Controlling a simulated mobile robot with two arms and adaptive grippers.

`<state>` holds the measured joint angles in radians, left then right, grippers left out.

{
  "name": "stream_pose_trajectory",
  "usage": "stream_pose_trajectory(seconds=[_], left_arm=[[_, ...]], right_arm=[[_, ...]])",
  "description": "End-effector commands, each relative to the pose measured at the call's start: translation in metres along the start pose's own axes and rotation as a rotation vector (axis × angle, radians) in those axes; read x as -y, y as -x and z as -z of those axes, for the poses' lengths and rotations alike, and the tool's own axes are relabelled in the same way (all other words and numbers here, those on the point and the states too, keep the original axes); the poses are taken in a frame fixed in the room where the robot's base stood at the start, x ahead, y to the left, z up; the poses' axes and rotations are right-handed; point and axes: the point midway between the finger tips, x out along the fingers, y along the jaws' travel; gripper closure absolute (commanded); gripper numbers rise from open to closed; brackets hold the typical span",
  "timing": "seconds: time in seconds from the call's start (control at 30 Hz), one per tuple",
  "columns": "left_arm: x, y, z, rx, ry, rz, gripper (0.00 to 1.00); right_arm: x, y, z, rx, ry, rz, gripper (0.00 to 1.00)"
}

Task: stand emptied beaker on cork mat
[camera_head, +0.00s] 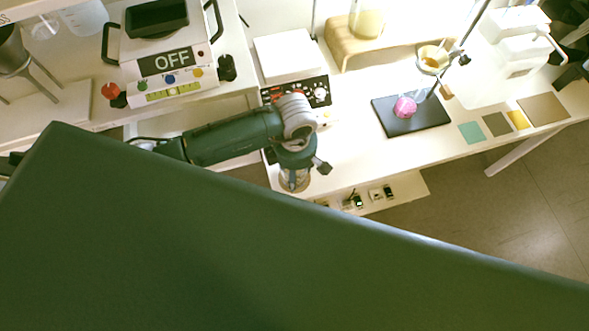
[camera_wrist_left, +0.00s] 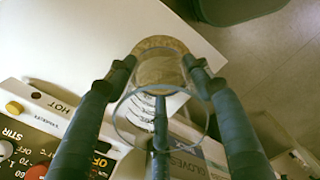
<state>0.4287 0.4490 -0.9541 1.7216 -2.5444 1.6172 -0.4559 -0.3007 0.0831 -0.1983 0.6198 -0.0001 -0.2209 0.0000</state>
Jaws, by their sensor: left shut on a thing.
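My left gripper (camera_head: 293,170) is over the front edge of the bench in the head view. In the left wrist view its fingers (camera_wrist_left: 158,64) are shut on a clear glass beaker (camera_wrist_left: 186,112) with white graduation marks. No liquid shows in the beaker. The round tan cork mat (camera_wrist_left: 160,42) lies on the white bench near its corner, beyond the beaker's far end and partly seen through the glass. I cannot tell whether the beaker touches the mat. In the head view the beaker (camera_head: 295,184) is small and partly hidden by the gripper. My right gripper is not in view.
A hotplate stirrer (camera_head: 318,92) stands close behind the gripper. A dark green surface hides the head view's lower half.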

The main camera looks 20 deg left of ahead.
Motion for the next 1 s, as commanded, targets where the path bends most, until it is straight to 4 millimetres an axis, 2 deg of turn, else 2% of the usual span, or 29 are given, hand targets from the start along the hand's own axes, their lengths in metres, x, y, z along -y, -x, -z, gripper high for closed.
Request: stream_pose_trajectory(seconds=[0.03,0.07,0.13,0.17,0.57,0.67,1.0], left_arm=[[0.0,-0.003,0.0,0.0,-0.001,-0.001,0.81],[0.0,-0.003,0.0,0.0,-0.001,0.0,0.47],[0.0,-0.002,0.0,0.0,0.0,0.0,0.33],[0.0,-0.002,0.0,0.0,0.0,0.0,0.3],[-0.001,0.005,0.0,0.002,0.0,-0.002,0.3],[-0.002,0.019,-0.001,0.003,-0.001,-0.005,0.3],[-0.002,0.09,0.0,0.002,-0.001,-0.006,0.3]], right_arm=[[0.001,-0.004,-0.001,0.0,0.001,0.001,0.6],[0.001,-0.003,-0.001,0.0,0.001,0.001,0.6],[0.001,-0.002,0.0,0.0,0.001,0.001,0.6],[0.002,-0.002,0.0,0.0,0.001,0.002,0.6],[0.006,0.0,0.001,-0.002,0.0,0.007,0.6],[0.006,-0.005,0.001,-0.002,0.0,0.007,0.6],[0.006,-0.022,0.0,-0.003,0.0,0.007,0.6]])
